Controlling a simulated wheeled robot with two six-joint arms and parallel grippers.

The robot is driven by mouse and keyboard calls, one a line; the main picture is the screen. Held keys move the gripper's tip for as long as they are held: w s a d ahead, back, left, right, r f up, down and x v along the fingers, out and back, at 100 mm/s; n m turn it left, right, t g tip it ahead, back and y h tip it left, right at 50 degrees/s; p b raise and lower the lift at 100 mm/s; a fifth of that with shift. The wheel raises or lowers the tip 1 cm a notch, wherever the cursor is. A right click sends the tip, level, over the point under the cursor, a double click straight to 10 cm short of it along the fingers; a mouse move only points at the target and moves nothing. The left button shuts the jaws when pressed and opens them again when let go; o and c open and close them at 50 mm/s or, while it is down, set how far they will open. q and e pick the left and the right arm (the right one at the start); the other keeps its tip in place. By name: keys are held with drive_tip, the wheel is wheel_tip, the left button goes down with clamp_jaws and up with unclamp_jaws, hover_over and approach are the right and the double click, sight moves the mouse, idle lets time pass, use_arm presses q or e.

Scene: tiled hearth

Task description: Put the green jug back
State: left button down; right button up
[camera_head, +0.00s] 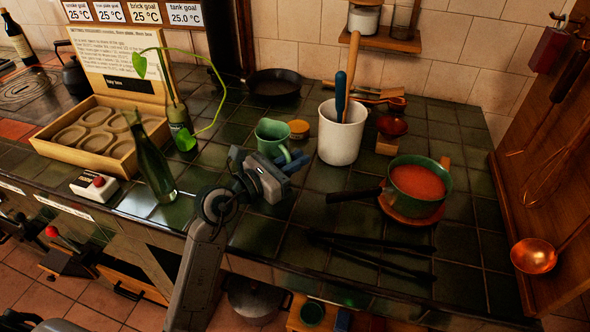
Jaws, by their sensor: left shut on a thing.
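The green jug (271,133) is in the middle of the dark green tiled counter, mouth up and slightly tilted in the view. My left gripper (289,166) is at its near right side, shut on the jug around its handle. The gripper hides the lower part of the jug, so I cannot tell whether its base touches the tiles. My right gripper is not in view.
A white crock (341,137) with utensils stands right of the jug, a small yellow-lidded pot (299,129) between them. A green bottle (152,160) stands left. A pan of red sauce (418,182) and black tongs (370,252) are at right. Tiles before the crock are clear.

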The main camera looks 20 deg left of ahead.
use_arm(q)
wheel_tip(320, 180, down, 3)
drive_tip(key=shift+f, duration=0.15)
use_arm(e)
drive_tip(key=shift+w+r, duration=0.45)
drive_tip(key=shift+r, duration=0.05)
use_arm(q)
drive_tip(key=shift+f, duration=0.2)
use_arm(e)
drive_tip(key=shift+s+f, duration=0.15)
use_arm(q)
drive_tip(key=c, duration=1.5)
unclamp_jaws()
drive_tip(key=shift+o, duration=0.2)
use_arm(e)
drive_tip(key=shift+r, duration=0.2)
